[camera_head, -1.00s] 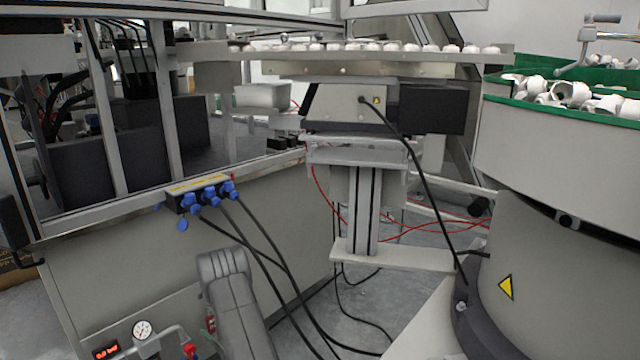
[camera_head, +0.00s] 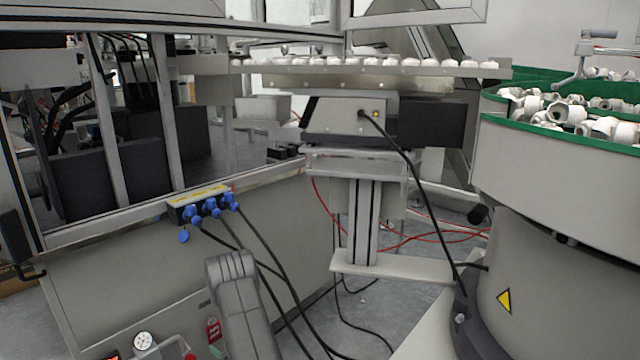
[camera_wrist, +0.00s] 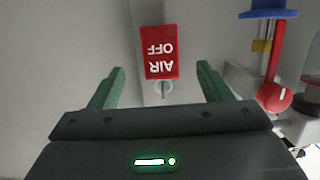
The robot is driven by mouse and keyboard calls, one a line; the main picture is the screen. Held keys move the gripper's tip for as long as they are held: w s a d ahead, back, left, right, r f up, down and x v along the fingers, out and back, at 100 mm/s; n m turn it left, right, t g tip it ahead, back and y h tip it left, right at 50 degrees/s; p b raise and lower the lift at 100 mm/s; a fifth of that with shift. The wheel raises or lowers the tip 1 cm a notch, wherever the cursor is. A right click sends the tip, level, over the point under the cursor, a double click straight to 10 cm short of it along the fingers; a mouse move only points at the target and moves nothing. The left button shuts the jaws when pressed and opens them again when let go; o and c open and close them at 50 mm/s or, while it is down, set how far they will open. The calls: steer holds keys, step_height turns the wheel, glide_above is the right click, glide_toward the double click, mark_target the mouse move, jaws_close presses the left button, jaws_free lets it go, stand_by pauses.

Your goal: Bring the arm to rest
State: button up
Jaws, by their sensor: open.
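My gripper (camera_wrist: 161,68) shows in the wrist view with its two green fingers spread wide and nothing gripped. A red tag (camera_wrist: 161,52) reading "AIR OFF", upside down in this view, lies between and beyond the fingers against a pale panel, with a small ring at its lower edge. I cannot tell how far the fingertips are from it. A small red tag (camera_head: 213,330) shows just left of the arm.
A pressure gauge (camera_head: 143,341) and red-handled fittings sit left of my arm; a red valve handle (camera_wrist: 274,85) is right of my gripper. A blue-plugged socket box (camera_head: 203,205) trails black cables behind the arm.

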mark_target(215, 334)
steer(key=p+v, duration=0.2)
steer(key=v, duration=0.7)
steer(key=b+x, duration=0.4)
steer(key=x, duration=1)
steer(key=shift+a+f+b, duration=0.15)
steer(key=shift+a+b, duration=0.05)
steer(key=shift+b, duration=0.15)
steer(key=v, duration=1)
steer(key=d+r+m+t+h+p, duration=0.1)
steer(key=d+r+p, duration=0.3)
steer(key=r+p, duration=0.3)
steer(key=w+d+r+m+t+h+p, duration=0.1)
steer(key=d+r+p, duration=0.3)
steer(key=r+p, duration=0.4)
step_height(215, 334, up, 4)
steer(key=shift+w+d+f+m+t+h, duration=0.1)
steer(key=shift+w+d+m+t+h, duration=0.2)
steer(key=shift+m+t+h, duration=0.35)
